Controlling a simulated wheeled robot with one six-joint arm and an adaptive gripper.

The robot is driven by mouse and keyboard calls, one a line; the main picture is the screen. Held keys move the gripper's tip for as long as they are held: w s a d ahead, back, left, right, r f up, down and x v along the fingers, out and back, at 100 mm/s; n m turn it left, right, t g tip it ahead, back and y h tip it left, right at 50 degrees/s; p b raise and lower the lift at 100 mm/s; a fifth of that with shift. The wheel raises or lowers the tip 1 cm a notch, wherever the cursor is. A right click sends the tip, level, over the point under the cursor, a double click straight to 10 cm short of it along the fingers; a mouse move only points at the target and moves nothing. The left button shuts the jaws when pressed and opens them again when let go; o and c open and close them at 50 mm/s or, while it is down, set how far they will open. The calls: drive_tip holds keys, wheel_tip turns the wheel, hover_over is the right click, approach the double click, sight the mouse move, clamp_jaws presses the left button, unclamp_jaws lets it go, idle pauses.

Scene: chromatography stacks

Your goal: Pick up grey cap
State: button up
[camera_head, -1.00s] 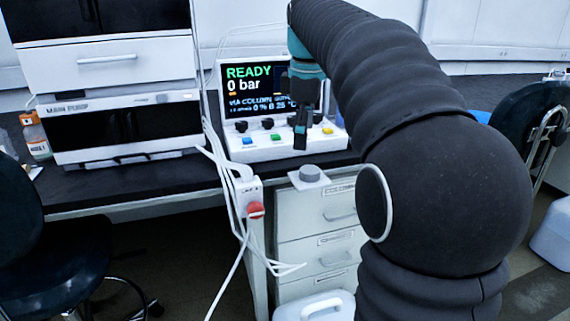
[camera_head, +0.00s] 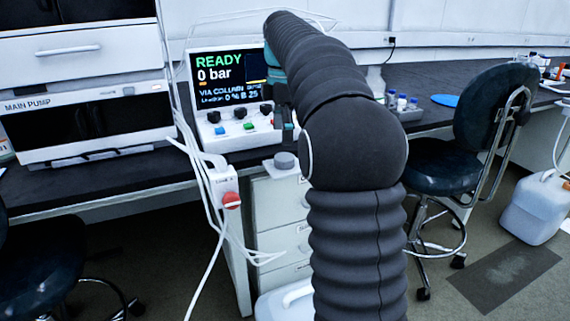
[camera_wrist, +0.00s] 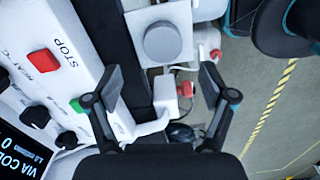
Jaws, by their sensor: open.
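The grey cap (camera_head: 285,160) is a short round knob on a pale square base, at the front edge of the bench above the drawers. In the wrist view the cap (camera_wrist: 162,42) shows from above as a grey disc on a white plate. It lies beyond my fingertips, roughly centred between them. My gripper (camera_wrist: 160,85) is open and empty, with a finger on each side. In the head view my gripper (camera_head: 287,128) is small and partly hidden by my arm, just above the cap and in front of the control panel.
The control panel (camera_head: 228,90) with a READY screen, knobs and buttons stands close behind; its red STOP button (camera_wrist: 42,61) shows at left in the wrist view. A red-knobbed white socket box (camera_head: 224,190) with cables hangs left of the drawers (camera_head: 275,215). A stool (camera_head: 470,130) stands right.

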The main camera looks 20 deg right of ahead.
sight(285, 157)
drive_tip(key=shift+s+d+f+b, duration=0.15)
drive_tip(key=shift+f+b, duration=0.2)
drive_tip(key=shift+f, duration=1.2)
drive_tip(key=shift+s+f+b, duration=0.1)
drive_tip(key=shift+f+b, duration=0.2)
drive_tip(key=shift+f, duration=1.25)
drive_tip(key=c, duration=1)
